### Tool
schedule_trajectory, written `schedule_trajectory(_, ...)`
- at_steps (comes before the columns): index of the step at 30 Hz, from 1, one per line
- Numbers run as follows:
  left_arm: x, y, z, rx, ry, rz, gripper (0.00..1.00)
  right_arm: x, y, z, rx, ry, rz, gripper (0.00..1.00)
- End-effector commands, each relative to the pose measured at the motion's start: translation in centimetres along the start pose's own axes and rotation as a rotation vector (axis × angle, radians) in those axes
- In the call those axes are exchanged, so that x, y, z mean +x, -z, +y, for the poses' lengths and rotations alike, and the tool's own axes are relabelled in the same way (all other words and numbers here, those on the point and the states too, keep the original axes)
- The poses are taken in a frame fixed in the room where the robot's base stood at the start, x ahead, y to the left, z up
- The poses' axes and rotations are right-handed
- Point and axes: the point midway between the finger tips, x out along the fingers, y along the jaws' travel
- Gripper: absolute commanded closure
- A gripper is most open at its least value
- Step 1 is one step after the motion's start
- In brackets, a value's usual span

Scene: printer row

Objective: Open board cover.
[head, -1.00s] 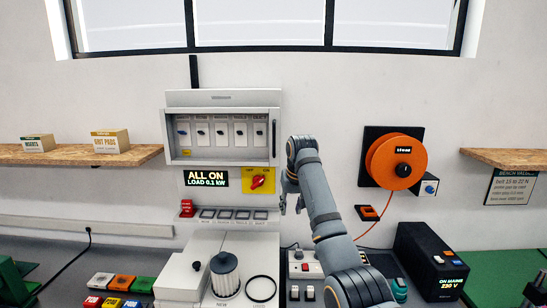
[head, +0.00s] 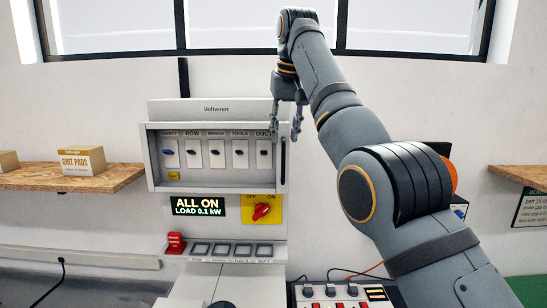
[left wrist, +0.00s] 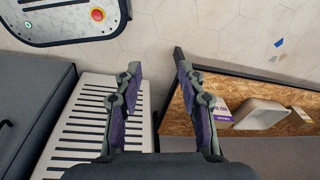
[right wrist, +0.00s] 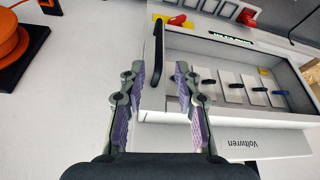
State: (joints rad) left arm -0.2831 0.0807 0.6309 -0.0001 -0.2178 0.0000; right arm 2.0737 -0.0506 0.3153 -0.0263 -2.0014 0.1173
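The wall-mounted board (head: 216,108), labelled Voltwren, holds a row of dark switches behind its framed front cover (head: 151,165). The cover looks shut. A black upright handle (right wrist: 158,55) stands at the cover's edge; in the head view it is at the right side. My right gripper (head: 285,136) is open and empty at the board's right edge. In the right wrist view the gripper (right wrist: 156,72) has the handle lined up between its fingertips, seemingly just beyond them. Contact cannot be told. My left gripper (left wrist: 156,60) is open and empty, outside the head view.
Below the board are an ALL ON display (head: 198,206), a red rotary switch on a yellow plate (head: 262,209) and a red switch (head: 175,243). An orange reel (right wrist: 10,38) hangs beside the board. A shelf (head: 75,178) with boxes is at left.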

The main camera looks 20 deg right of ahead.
Motion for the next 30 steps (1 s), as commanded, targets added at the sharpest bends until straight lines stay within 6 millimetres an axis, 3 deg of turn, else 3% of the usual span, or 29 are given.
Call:
schedule_trajectory(3, 0.1, 1.4, 0.0, -0.001, 0.0, 0.018, 0.6, -0.5, -0.1, 0.0, 0.0, 0.0, 0.003, 0.67)
schedule_trajectory(5, 0.1, 1.1, 0.0, -0.001, 0.0, 0.015, 0.6, -0.4, -0.1, 0.0, 0.0, 0.0, 0.003, 0.67)
schedule_trajectory(8, 0.5, -0.9, 0.1, 0.0, -0.001, -0.013, 0.6, 0.6, -0.1, 0.0, 0.0, 0.0, 0.002, 0.67)
schedule_trajectory(12, 1.6, -4.3, 0.3, 0.002, -0.002, -0.061, 0.6, 3.6, -0.2, 0.0, 0.0, 0.0, 0.0, 0.67)
schedule_trajectory(15, 2.3, -5.5, 0.4, 0.003, -0.003, -0.076, 0.6, 5.8, -0.2, 0.0, 0.0, 0.0, 0.0, 0.67)
schedule_trajectory(19, 2.9, -4.3, 0.4, 0.002, -0.002, -0.058, 0.6, 8.2, -0.2, 0.0, 0.0, 0.0, 0.001, 0.67)
schedule_trajectory(25, 3.3, -0.1, 0.4, -0.001, -0.001, 0.005, 0.6, 9.9, 0.0, 0.0, 0.0, 0.0, 0.003, 0.67)
schedule_trajectory(30, 3.2, -0.9, 0.4, 0.0, -0.001, -0.009, 0.6, 10.1, 0.0, 0.0, 0.0, 0.0, 0.004, 0.67)
